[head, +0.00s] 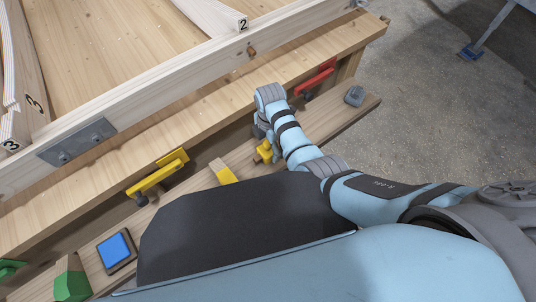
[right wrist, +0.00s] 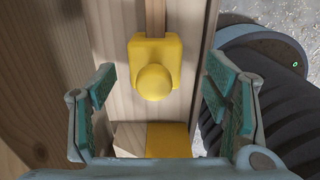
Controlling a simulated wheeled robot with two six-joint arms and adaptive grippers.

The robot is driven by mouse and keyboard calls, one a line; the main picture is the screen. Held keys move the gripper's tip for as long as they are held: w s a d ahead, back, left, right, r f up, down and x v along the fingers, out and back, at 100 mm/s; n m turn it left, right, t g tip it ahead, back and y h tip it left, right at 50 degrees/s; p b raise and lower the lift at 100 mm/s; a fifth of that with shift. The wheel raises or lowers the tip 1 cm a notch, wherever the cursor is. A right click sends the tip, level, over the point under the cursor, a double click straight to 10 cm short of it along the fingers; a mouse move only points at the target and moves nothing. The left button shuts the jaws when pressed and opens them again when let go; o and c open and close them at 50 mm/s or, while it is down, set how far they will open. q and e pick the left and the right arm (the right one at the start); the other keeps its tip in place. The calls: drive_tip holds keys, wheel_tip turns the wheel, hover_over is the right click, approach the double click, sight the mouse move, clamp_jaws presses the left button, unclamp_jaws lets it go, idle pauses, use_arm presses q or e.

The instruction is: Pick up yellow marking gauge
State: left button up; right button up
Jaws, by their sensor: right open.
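The yellow marking gauge shows in the right wrist view (right wrist: 168,50) as a yellow block with a rounded knob on a thin wooden stem. In the head view it is a small yellow patch (head: 265,152) on the lower wooden ledge, partly hidden by my right gripper. My right gripper (head: 261,130) is open above it. In the right wrist view its two teal-padded fingers stand apart to the left and right of the gauge, with gaps on both sides. My left gripper is not in view.
A wood block with a yellow end (right wrist: 169,139) lies close to the gauge. The ledge (head: 330,118) also holds a blue-topped block (head: 116,250) and a green-ended block (head: 72,284). Yellow (head: 157,177) and red (head: 315,78) tools sit along the bench edge.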

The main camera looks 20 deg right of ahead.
sight(268, 150)
wheel_tip(268, 150, down, 5)
drive_tip(key=b, duration=0.3)
drive_tip(key=shift+w+a+r, duration=0.1)
drive_tip(key=shift+w+a, duration=0.05)
drive_tip(key=shift+r, duration=0.1)
drive_tip(key=shift+c, duration=0.7)
drive_tip(key=c, duration=1.2)
drive_tip(key=shift+r+p, duration=0.35)
drive_tip(key=shift+r, duration=0.05)
wheel_tip(268, 150, up, 10)
drive_tip(key=p, duration=0.5)
drive_tip(key=shift+f+p, duration=0.25)
drive_tip(key=shift+p, duration=0.1)
drive_tip(key=shift+f, duration=0.1)
